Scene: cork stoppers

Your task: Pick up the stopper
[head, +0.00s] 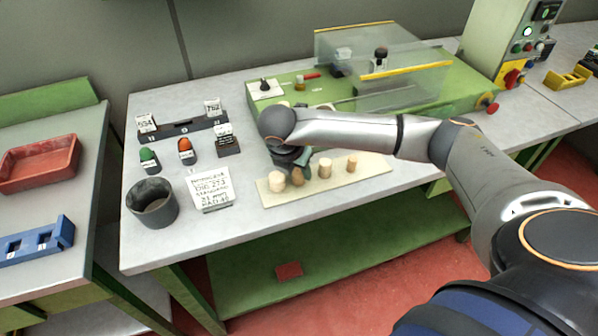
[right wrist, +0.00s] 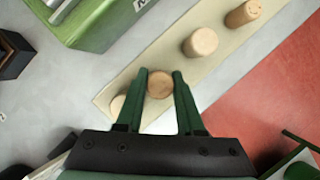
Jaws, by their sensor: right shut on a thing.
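Several cork stoppers stand in a row on a pale board (head: 320,183). My right gripper (head: 297,167) reaches down over the row and is shut on one stopper (head: 298,178), the second from the left. In the right wrist view this held stopper (right wrist: 160,84) sits between the two green fingers, seen from above. Whether it still touches the board I cannot tell. A stopper (head: 277,182) stands just left of it, partly hidden by a finger in the wrist view (right wrist: 118,105). Others stand to its right (head: 325,167) (head: 351,164). My left gripper is not in view.
A dark grey cup (head: 153,202) and a printed card (head: 209,188) stand left of the board. Small bottles (head: 186,151) and a dark block (head: 228,142) are behind them. A green machine with a clear guard (head: 405,82) stands behind my right arm.

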